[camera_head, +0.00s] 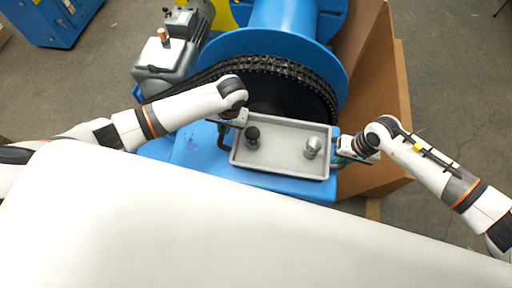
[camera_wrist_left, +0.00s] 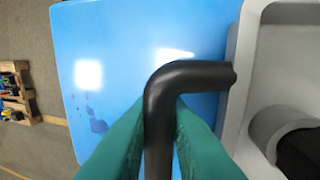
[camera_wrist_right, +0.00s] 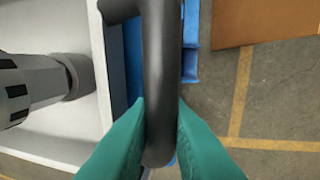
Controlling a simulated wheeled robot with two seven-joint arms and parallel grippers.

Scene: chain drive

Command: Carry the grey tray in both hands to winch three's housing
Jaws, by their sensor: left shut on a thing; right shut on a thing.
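The grey tray (camera_head: 281,168) is in the middle of the head view, over the blue housing (camera_head: 190,151) in front of the winch drum. I cannot tell whether it touches the housing. A black knob-like part (camera_head: 252,137) and a silver cylindrical part (camera_head: 313,147) stand in it. My left gripper (camera_head: 227,122) is shut on the tray's left black handle, which shows in the left wrist view (camera_wrist_left: 160,110). My right gripper (camera_head: 343,150) is shut on the right black handle, seen in the right wrist view (camera_wrist_right: 160,80).
The blue winch drum (camera_head: 283,30) with a black chain (camera_head: 285,66) stands behind the tray. A grey motor (camera_head: 168,55) is at its left. Brown panels (camera_head: 375,80) stand at the right. A blue cabinet (camera_head: 50,18) is far left. Floor is open at the right.

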